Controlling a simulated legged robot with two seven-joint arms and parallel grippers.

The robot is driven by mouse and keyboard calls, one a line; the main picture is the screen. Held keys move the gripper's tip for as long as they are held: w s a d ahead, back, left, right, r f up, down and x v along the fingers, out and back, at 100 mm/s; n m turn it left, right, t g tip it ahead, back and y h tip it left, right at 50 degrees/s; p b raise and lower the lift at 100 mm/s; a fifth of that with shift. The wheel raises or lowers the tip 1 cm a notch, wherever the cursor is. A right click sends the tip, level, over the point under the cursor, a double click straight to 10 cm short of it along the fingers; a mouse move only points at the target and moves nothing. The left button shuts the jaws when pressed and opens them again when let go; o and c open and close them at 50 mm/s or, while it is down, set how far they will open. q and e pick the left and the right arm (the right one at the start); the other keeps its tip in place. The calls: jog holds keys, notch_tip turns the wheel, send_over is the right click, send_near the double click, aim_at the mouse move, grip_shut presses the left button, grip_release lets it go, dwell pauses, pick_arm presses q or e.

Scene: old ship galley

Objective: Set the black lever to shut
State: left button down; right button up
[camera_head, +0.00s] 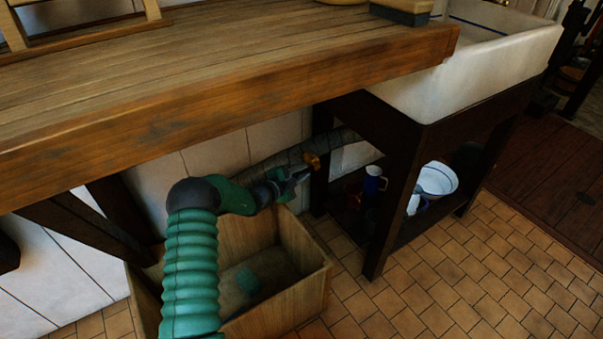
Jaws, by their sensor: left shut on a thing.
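A grey pipe (268,167) runs along the wall under the wooden counter, toward the sink stand. A brass valve fitting (311,159) sits on it near the stand's dark leg. My left arm reaches in from below, and my left gripper (300,176) is at the pipe, just left of and below the brass fitting. Its jaws are shut on the black lever, which is mostly hidden by the fingers and too small and dark to read its angle. My right gripper is not in view.
A wooden crate (318,283) with a green thing (247,281) inside stands on the tiles below my left arm. The counter (230,75) overhangs the pipe. The white sink (455,85) stands at right, with a blue jug (373,183) and a bowl (437,180) on its shelf.

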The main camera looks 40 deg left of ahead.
pick_arm(q)
jog(key=shift+d+f, duration=0.1)
jog(key=shift+f, duration=0.05)
jog(key=shift+w+d+f+n+t+b, duration=0.15)
jog(key=shift+f+n+t+b, duration=0.4)
jog(key=shift+t+b, duration=0.75)
jog(key=shift+w+f+n+t+b, duration=0.25)
jog(key=shift+f+t+b, duration=0.55)
jog(key=shift+b, duration=0.8)
jog(key=shift+w+d+f+n+t+b, duration=0.1)
jog(key=shift+f+n+t+b, duration=0.4)
jog(key=shift+t+b, duration=0.85)
jog(key=c, duration=1.5)
grip_release()
jog(key=shift+s, duration=0.1)
jog(key=shift+o, duration=0.2)
jog(key=shift+r, duration=0.2)
jog(key=shift+a, duration=0.1)
